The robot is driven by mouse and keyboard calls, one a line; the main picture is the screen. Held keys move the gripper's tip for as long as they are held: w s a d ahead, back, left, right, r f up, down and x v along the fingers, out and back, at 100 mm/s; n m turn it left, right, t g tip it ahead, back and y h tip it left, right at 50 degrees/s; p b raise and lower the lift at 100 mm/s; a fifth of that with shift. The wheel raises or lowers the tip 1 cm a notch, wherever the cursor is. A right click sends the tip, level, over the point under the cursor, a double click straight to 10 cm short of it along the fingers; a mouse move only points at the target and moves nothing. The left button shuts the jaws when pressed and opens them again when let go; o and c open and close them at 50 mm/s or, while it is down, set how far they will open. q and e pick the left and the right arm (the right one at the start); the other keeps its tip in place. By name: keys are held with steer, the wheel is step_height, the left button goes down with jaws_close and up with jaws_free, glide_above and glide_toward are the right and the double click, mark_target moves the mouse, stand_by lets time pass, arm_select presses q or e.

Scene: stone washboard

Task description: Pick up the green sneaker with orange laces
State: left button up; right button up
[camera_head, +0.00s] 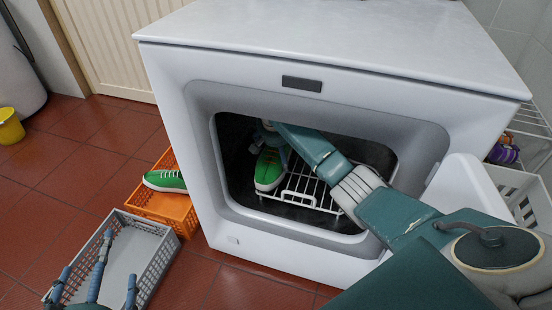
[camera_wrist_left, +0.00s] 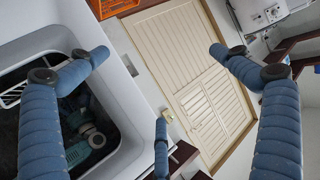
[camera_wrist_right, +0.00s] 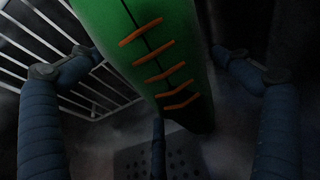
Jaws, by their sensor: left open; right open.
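A green sneaker (camera_head: 268,169) with a white sole is in the white machine's open drum, by a white wire rack (camera_head: 306,184). The right wrist view shows orange laces on its green upper (camera_wrist_right: 160,60). My right arm reaches into the opening. My right gripper (camera_head: 268,140) is open at the sneaker, partly hidden; in the right wrist view its fingers (camera_wrist_right: 158,55) stand apart on either side of the shoe. I cannot tell whether they touch it. Another green sneaker (camera_head: 166,181) lies in an orange crate (camera_head: 178,210). My left gripper (camera_head: 98,265) is open and empty over a grey crate (camera_head: 150,262).
The machine's front rim (camera_head: 228,200) surrounds my right arm closely. Its open door (camera_head: 466,185) is at the right, near a white basket (camera_head: 520,195). A yellow bucket (camera_head: 10,127) stands far left. The tiled floor (camera_head: 75,160) at the left is clear.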

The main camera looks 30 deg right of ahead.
steer(key=w+d+b, duration=0.1)
steer(key=w+d, duration=0.1)
steer(key=shift+w+d, duration=0.1)
steer(key=shift+d, duration=0.25)
steer(key=b+x, duration=0.1)
steer(key=x, duration=0.2)
steer(key=shift+b, duration=0.4)
arm_select(q)
step_height(320, 180, up, 16)
steer(key=d+t+h, duration=0.2)
steer(key=t, duration=0.5)
steer(key=shift+f+t+h, duration=0.2)
steer(key=shift+t+h, duration=0.1)
steer(key=shift+h, duration=0.1)
steer(key=shift+w, duration=0.1)
arm_select(e)
steer(key=c, duration=1.4)
steer(key=shift+o, duration=0.2)
steer(key=shift+r, duration=0.1)
